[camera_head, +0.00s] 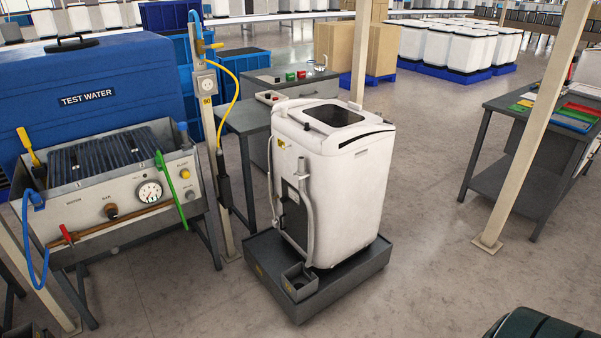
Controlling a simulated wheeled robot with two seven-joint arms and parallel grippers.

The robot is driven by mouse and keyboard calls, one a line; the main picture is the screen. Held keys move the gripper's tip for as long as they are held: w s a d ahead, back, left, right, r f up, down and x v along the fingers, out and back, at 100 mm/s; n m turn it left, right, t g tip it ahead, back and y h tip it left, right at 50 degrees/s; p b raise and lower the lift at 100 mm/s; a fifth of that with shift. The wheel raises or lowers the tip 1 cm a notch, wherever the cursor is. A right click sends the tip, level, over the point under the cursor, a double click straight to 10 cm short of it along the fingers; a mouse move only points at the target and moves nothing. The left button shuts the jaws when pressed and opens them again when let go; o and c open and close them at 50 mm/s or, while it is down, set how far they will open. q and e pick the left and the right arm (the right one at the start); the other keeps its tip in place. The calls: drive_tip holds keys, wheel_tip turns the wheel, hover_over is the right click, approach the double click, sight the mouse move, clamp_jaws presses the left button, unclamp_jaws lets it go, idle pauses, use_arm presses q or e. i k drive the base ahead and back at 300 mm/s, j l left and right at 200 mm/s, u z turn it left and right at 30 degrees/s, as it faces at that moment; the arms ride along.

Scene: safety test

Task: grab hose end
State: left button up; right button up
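A white top-loading washing machine (345,190) stands upright on a dark grey tray base (340,288) in the middle of the view. A grey hose (309,215) runs up and down its near side, with an upper end near a dark panel. A thinner pale hose (270,180) runs down the machine's left edge. A blue hose (27,235) hangs in a loop at the left of the test bench. I cannot tell which hose end the task means. Neither of my grippers is in view.
The grey test bench (90,225) with a gauge and a blue "TEST WATER" tank (90,85) stands at left. A post (215,150) carries a yellow cable. A dark table (500,150) and slanted post (530,130) are at right. Floor right of the machine is clear.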

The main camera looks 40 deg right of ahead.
sight(300, 172)
drive_tip(key=i+l, duration=0.2)
drive_tip(key=l, duration=0.25)
drive_tip(key=i+l, duration=0.2)
drive_tip(key=l, duration=0.3)
drive_tip(key=i+l, duration=0.2)
drive_tip(key=l, duration=0.25)
drive_tip(key=i+l, duration=0.2)
drive_tip(key=l, duration=0.3)
drive_tip(key=i+l, duration=0.2)
drive_tip(key=l, duration=0.25)
drive_tip(key=i+l, duration=0.2)
drive_tip(key=l, duration=0.3)
drive_tip(key=i+l, duration=0.2)
drive_tip(key=l, duration=0.25)
drive_tip(key=i+l, duration=0.2)
drive_tip(key=l, duration=0.25)
